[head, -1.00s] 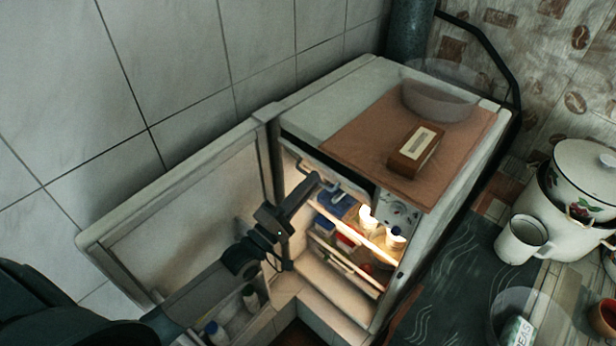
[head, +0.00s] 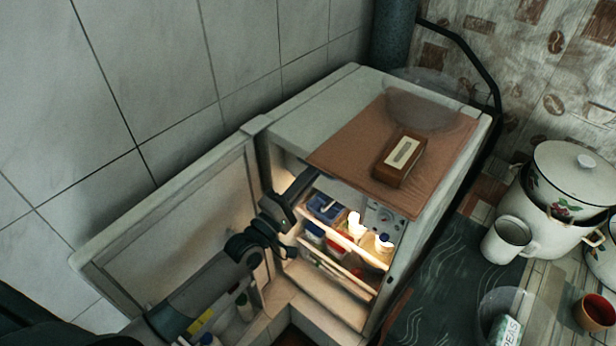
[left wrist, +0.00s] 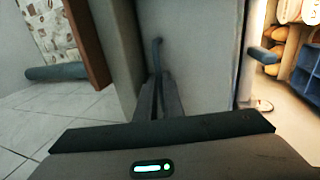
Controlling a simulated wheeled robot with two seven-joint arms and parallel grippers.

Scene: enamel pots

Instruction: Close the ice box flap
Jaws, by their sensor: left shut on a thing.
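The ice box flap (left wrist: 200,60) appears as a pale, flat panel in the left wrist view, close in front of my fingers. In the head view it is mostly hidden behind my gripper, at the top of the open fridge (head: 345,313). My left gripper (head: 308,180) is up at the ice box opening, just under the fridge top. In the left wrist view its fingers (left wrist: 155,90) are shut at the panel, by a thin dark hooked piece; the exact contact is hard to see. My right gripper is not in view.
The fridge door (head: 175,225) stands open to the left, with my arm in front of it. Lit shelves below hold a blue container (head: 325,208) and bottles. A brown box (head: 400,160) rests on the mat on top. A mug (head: 508,240) and pot stand right.

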